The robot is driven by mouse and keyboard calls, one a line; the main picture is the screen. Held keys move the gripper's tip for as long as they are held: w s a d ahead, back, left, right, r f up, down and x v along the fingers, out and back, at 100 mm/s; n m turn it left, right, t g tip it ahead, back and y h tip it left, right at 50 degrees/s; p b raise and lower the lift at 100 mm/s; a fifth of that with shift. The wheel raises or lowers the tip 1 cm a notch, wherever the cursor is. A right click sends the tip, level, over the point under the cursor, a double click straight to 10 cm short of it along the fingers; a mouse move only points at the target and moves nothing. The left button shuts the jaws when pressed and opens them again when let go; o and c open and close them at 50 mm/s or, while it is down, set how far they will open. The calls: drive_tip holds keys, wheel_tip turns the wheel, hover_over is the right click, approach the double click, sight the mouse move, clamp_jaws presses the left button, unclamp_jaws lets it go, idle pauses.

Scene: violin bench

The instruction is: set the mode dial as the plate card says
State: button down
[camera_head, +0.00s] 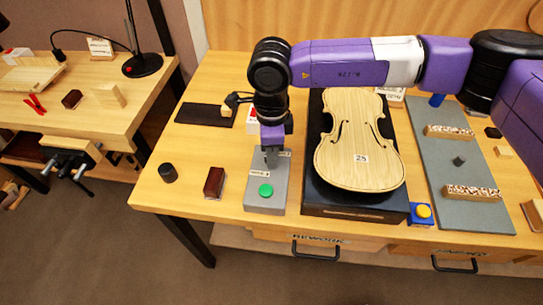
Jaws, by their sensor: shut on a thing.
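A grey control box (254,197) stands at the front left of the bench, with a green button (266,190) on its near end and small labels (259,172) too small to read surely. My gripper (270,160) points down onto the far part of this box, its fingers shut on the mode dial. The dial is hidden by the fingers, so its setting does not show. A pale wooden violin plate (350,171) lies right of the box on a black base (322,207). A white card on the plate (361,157) seems to read 25.
A card (388,94) stands behind the plate, partly behind my arm. A dark red block (214,182) and black cylinder (168,172) stand left of the box. A blue box with yellow button (422,213) is at right front, beside a grey mat (461,211) with speckled blocks.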

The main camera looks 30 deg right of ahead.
drive_tip(key=shift+r, duration=0.1)
idle(0.5)
drive_tip(key=c, duration=1.1)
unclamp_jaws()
drive_tip(key=shift+o, duration=0.2)
wheel_tip(320, 180, up, 8)
drive_tip(key=shift+f+b, duration=0.1)
drive_tip(key=shift+b, duration=0.5)
